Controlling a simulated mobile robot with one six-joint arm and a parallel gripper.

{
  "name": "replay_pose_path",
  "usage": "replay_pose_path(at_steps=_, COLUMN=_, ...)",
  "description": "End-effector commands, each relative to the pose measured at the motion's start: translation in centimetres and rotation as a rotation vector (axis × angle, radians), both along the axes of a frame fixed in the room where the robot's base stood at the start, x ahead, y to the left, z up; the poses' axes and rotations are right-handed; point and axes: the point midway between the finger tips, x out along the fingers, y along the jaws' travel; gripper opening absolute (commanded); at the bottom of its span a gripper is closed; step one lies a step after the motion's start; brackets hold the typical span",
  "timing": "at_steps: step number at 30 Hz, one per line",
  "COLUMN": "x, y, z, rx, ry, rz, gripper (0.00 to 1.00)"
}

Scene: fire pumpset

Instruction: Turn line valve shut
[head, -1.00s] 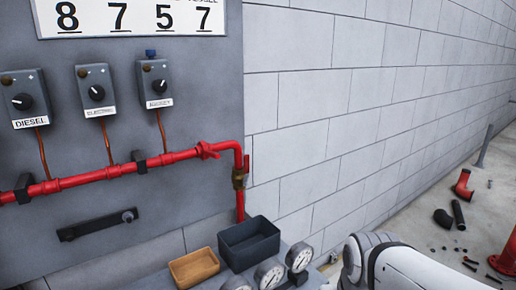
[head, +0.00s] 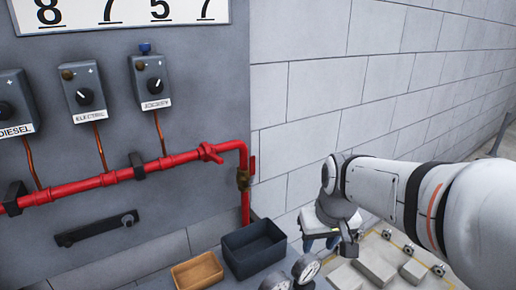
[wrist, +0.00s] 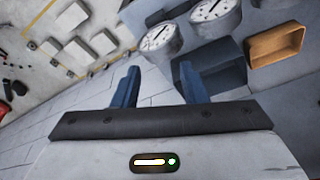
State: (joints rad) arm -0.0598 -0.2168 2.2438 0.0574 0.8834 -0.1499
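A red pipe (head: 120,176) runs across the grey panel and bends down at its right end. A brass valve body (head: 243,179) sits on the downward leg, with a small red lever (head: 252,165) at its right side, upright along the pipe. A red fitting with a handle-like shape (head: 209,152) sits on the horizontal run. I cannot tell which is the line valve. My gripper (head: 321,243) is right of and below the brass valve, apart from it. In the wrist view my gripper (wrist: 159,72) shows two blue fingers spread apart, with nothing between them.
A dark bin (head: 253,247) and a tan tray (head: 197,270) stand below the pipe. Gauges (head: 307,267) are beside them, also in the wrist view (wrist: 160,38). Grey blocks (head: 375,262) lie at right. Three switch boxes, including the electric one (head: 82,90), are above the pipe.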

Motion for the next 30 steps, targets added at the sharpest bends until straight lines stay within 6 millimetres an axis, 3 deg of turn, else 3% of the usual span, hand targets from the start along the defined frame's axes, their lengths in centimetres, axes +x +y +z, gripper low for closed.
replay_pose_path(at_steps=1, x=3.2, y=1.3, z=3.5, rx=0.005, ry=-0.012, rz=0.051, gripper=0.39)
replay_pose_path(at_steps=3, x=7.1, y=3.2, z=6.0, rx=0.013, ry=-0.034, rz=0.117, gripper=0.39)
replay_pose_path(at_steps=9, x=16.4, y=8.9, z=10.8, rx=0.032, ry=-0.098, rz=0.290, gripper=0.39)
replay_pose_path(at_steps=12, x=19.5, y=11.2, z=12.0, rx=0.038, ry=-0.123, rz=0.350, gripper=0.39)
replay_pose_path(at_steps=15, x=21.5, y=12.8, z=12.5, rx=0.042, ry=-0.140, rz=0.390, gripper=0.39)
replay_pose_path(at_steps=20, x=22.8, y=13.9, z=12.2, rx=0.044, ry=-0.151, rz=0.417, gripper=0.39)
replay_pose_path(at_steps=30, x=24.3, y=14.9, z=7.5, rx=0.045, ry=-0.149, rz=0.416, gripper=0.39)
